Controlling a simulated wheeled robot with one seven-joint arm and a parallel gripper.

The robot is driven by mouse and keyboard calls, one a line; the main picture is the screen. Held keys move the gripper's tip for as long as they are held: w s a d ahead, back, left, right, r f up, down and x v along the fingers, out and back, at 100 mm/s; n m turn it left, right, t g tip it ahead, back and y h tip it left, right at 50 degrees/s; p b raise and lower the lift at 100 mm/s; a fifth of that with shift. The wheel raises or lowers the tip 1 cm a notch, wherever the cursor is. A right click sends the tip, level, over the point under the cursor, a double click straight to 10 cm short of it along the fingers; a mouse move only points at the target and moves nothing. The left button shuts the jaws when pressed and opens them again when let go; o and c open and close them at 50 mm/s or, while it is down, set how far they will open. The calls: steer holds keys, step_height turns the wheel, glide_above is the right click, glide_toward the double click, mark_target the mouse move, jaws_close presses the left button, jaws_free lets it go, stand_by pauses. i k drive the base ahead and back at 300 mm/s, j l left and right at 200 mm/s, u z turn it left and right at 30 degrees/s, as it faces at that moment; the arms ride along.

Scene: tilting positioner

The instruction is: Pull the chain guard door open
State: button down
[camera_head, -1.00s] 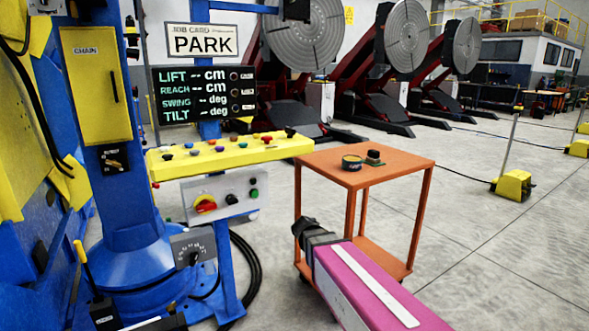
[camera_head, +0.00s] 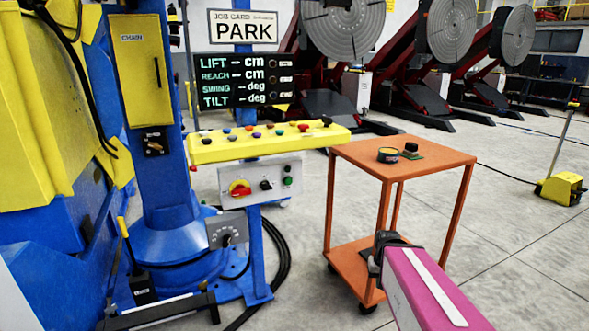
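The chain guard door (camera_head: 141,84) is a yellow panel labelled CHAIN on the blue column at the upper left. It has a dark vertical handle (camera_head: 158,72) near its right edge and looks shut. My arm, magenta with a white stripe, comes in from the bottom right. My gripper (camera_head: 377,257) is the dark end of it, in front of the orange cart, well to the right of the door and lower in the picture. It touches nothing that I can make out. Its fingers are too small and dark to tell open from shut.
A yellow button console (camera_head: 262,142) stands right of the column, with a black display (camera_head: 243,80) above and a switch box (camera_head: 262,182) below. The orange cart (camera_head: 440,158) stands right of the console. A black cable (camera_head: 283,262) lies on the floor. Open concrete floor lies at the right.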

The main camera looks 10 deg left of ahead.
mark_target(137, 43)
steer(key=j+u, duration=0.1)
steer(key=u, duration=1.55)
